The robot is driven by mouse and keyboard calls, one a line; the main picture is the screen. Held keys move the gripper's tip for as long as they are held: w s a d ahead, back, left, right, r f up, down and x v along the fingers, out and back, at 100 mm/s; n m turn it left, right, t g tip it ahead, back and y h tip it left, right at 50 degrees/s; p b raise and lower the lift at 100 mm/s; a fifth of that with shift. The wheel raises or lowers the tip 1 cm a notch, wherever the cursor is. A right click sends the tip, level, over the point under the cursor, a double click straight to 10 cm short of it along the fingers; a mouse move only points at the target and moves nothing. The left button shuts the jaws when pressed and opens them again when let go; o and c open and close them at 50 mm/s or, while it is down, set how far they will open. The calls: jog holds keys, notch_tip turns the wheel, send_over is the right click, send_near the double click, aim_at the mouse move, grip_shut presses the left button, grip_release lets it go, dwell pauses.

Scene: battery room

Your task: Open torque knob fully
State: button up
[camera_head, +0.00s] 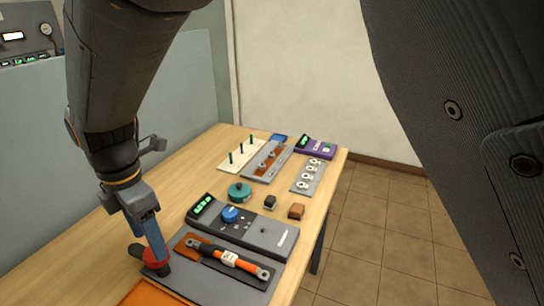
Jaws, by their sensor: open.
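My gripper (155,244) points down at the lower left, with its blue fingers at a red round knob (158,257) that has a dark bar or base beside it. The jaws are open; whether the fingers touch the red knob or stand around it I cannot tell, as they hide part of it. A blue round knob (230,213) sits on a grey device (262,232) with a green-lit display, to the right of my gripper and apart from it. No label shows which of these is the torque knob.
An orange-and-black tool (230,258) lies on a grey tray near my gripper. A teal round part (239,191), a black block (270,202) and a brown block (297,211) stand farther back. A purple device (316,147) and pegged boards fill the far end of the wooden table (186,178).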

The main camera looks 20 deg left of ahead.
jog(key=shift+r+b, duration=0.3)
jog(key=shift+r, duration=1.55)
